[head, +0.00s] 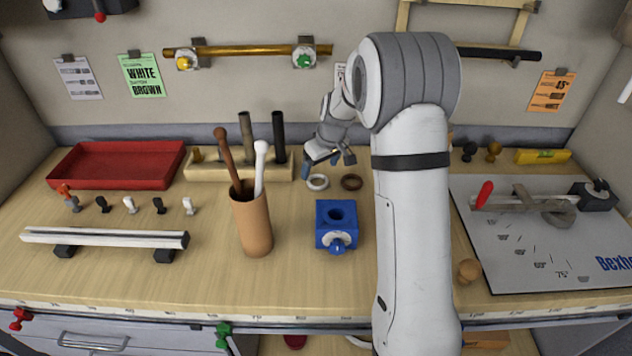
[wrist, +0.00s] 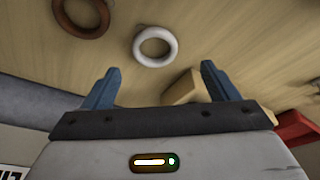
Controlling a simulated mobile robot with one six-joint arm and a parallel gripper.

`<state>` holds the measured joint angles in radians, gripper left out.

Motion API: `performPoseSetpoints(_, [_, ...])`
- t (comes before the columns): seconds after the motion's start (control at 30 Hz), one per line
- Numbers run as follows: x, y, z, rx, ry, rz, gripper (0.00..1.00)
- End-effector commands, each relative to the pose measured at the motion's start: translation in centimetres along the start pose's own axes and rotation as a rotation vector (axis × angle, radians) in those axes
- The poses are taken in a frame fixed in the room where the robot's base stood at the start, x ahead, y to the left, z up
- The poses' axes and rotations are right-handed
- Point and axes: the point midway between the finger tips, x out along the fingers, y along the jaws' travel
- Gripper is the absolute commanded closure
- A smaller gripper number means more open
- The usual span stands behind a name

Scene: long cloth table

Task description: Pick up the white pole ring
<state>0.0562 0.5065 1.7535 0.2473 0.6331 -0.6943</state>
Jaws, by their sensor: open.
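The white pole ring (head: 317,182) lies flat on the wooden bench, just left of a brown ring (head: 352,182). In the wrist view the white ring (wrist: 155,46) shows whole, ahead of the fingers and roughly midway between them, with its centre hole clear. The brown ring (wrist: 82,14) is partly cut off at the top left there. My gripper (head: 329,161) hangs behind and above the rings in the head view. Its two blue fingers (wrist: 158,82) are spread wide and empty, apart from the ring.
A wooden block (head: 215,173) with upright poles stands left of the ring. A blue block (head: 336,222) sits in front, and a brown cup (head: 252,225) with two sticks stands front left. A red tray (head: 117,166) lies farther left.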

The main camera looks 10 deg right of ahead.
Motion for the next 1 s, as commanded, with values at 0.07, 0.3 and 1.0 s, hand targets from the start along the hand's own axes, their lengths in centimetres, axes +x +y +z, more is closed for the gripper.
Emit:
performPoseSetpoints(0.07, [0.8, 0.1, 0.0, 0.0, -0.001, -0.001, 0.19])
performPoseSetpoints(0.3, [4.0, 0.7, 0.3, 0.001, -0.003, -0.001, 0.19])
performPoseSetpoints(1.0, [5.7, 0.6, 0.2, 0.0, 0.0, 0.0, 0.43])
